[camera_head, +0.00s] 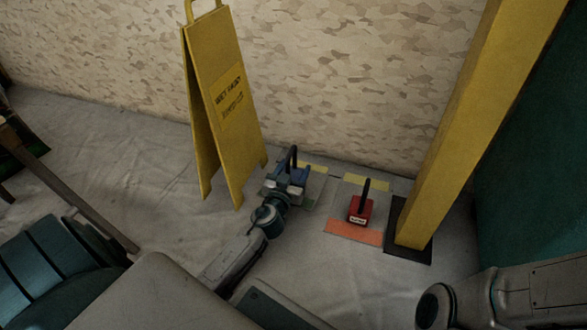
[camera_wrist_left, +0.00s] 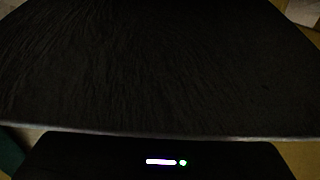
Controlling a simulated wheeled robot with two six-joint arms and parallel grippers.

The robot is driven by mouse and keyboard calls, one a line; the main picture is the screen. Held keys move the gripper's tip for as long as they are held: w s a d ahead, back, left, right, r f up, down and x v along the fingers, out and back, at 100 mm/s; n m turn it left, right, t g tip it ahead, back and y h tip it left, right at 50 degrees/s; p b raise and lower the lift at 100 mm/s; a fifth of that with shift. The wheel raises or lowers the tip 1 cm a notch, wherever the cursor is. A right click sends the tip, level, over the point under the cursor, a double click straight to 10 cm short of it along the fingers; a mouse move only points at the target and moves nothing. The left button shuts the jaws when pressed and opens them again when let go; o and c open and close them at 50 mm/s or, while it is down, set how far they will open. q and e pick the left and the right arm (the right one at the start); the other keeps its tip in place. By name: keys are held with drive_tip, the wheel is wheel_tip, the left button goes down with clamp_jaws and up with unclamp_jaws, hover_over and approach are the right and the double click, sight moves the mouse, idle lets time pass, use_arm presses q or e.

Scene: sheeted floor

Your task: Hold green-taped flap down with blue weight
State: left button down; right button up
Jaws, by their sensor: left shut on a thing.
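A blue weight (camera_head: 300,173) with a black upright handle stands over the left flap near the wall. My left gripper (camera_head: 286,180) is at the weight and shut on it, partly covering it. A bit of green tape (camera_head: 309,204) shows at the flap's near edge, to the right of the gripper. The rest of the tape is hidden by the gripper and weight. I cannot tell whether the weight touches the flap. In the left wrist view a close dark surface (camera_wrist_left: 160,70) fills most of the picture. My right gripper is not in view.
A red weight (camera_head: 360,209) stands to the right by a flap with orange tape (camera_head: 353,233). A yellow wet-floor sign (camera_head: 222,105) stands close on the left. A yellow post (camera_head: 455,130) on a dark base (camera_head: 393,247) stands at right. A patterned wall (camera_head: 340,70) is behind.

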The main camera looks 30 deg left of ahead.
use_arm(q)
drive_tip(key=shift+f, duration=0.75)
